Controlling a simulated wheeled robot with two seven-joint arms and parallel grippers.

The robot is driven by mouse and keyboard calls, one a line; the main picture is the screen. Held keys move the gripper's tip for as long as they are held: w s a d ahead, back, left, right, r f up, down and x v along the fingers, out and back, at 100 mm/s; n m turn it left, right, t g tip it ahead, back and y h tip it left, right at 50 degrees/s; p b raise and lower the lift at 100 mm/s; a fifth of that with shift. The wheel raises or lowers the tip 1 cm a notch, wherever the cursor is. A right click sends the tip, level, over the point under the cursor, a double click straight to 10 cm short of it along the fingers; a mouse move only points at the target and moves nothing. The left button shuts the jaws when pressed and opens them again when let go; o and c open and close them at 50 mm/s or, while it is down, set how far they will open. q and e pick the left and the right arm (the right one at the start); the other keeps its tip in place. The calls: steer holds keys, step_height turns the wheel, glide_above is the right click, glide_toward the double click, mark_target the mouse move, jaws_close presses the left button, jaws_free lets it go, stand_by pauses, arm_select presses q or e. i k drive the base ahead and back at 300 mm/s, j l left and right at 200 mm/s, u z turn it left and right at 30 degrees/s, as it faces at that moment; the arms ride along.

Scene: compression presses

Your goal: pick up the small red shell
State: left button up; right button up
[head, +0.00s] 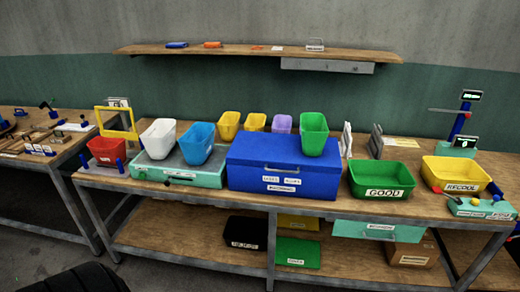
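I cannot clearly make out a small red shell. Tapered cup-like shells stand on the bench: white (158,138), blue (197,144), two yellow (228,125), purple (282,124) and green (313,134). The green one stands on a blue box (283,168). Neither of my grippers is in view.
A green GOOD bin (381,180) and yellow RECOOL bin (456,175) stand at right, near a teal device (482,209). A wall shelf (258,52) holds small items. Boxes sit on the lower shelf. Bare wood shows along the bench's front left edge.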

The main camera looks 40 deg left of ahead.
mark_target(105, 153)
steer(key=u, duration=2.35)
steer(key=i, duration=0.1)
